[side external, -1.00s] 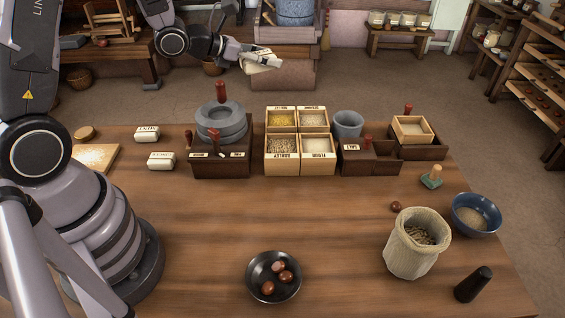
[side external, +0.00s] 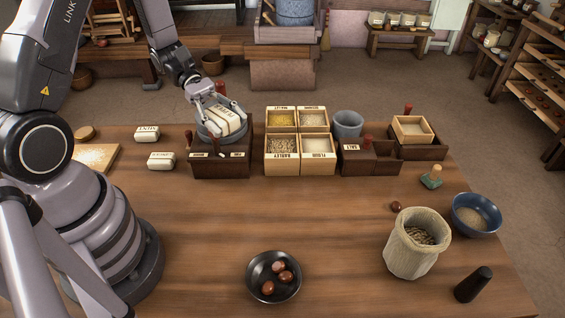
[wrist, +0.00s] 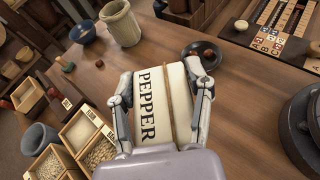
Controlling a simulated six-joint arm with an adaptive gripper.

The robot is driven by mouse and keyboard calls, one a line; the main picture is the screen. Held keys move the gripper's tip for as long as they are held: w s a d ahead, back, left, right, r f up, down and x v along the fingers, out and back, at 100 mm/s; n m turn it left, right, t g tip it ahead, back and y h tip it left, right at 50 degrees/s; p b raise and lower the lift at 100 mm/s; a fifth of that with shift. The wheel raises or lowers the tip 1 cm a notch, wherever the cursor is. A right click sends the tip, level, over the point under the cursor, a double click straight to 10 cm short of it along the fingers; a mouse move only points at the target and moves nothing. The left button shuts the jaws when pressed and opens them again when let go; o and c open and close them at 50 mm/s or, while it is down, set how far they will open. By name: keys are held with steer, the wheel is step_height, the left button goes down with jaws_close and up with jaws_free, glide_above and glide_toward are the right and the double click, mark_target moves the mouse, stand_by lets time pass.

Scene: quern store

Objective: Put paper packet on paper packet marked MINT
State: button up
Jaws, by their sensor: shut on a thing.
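My gripper (side external: 220,112) is shut on a cream paper packet (side external: 230,122), held tilted in front of the grey quern in the side view. In the wrist view the packet (wrist: 150,108) reads PEPPER and has a string around it, with a finger of my gripper (wrist: 160,72) on each side. Two more cream packets lie on the table to the left, apart from the held one. The rear packet (side external: 147,133) has a short label that looks like MINT; the front packet (side external: 161,160) has a label too small to read.
The quern sits on a dark wooden box (side external: 220,170). Labelled grain boxes (side external: 283,168) stand to its right. A black bowl (side external: 254,284), a cloth sack (side external: 405,256) and a blue bowl (side external: 470,228) are nearer the front. The middle of the table is clear.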

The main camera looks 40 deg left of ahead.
steer(key=s+a+f+m+g+y, duration=0.25)
steer(key=s+a+m+g, duration=0.25)
steer(key=s+m+g, duration=0.3)
steer(key=s+a+f+m+g+y, duration=0.1)
steer(key=s+a+m+g+y, duration=0.2)
steer(key=s+a+m+y, duration=0.45)
steer(key=s+a+f+m+g+y, duration=0.15)
steer(key=a+m+y, duration=0.25)
steer(key=a, duration=0.6)
steer(key=m+t+y, duration=1.2)
steer(key=m+y, duration=0.1)
steer(key=m, duration=0.3)
glide_above(143, 128)
step_height(143, 128, down, 6)
steer(key=shift+m+t, duration=0.25)
step_height(143, 128, down, 8)
steer(key=o, duration=1.2)
steer(key=shift+f, duration=0.1)
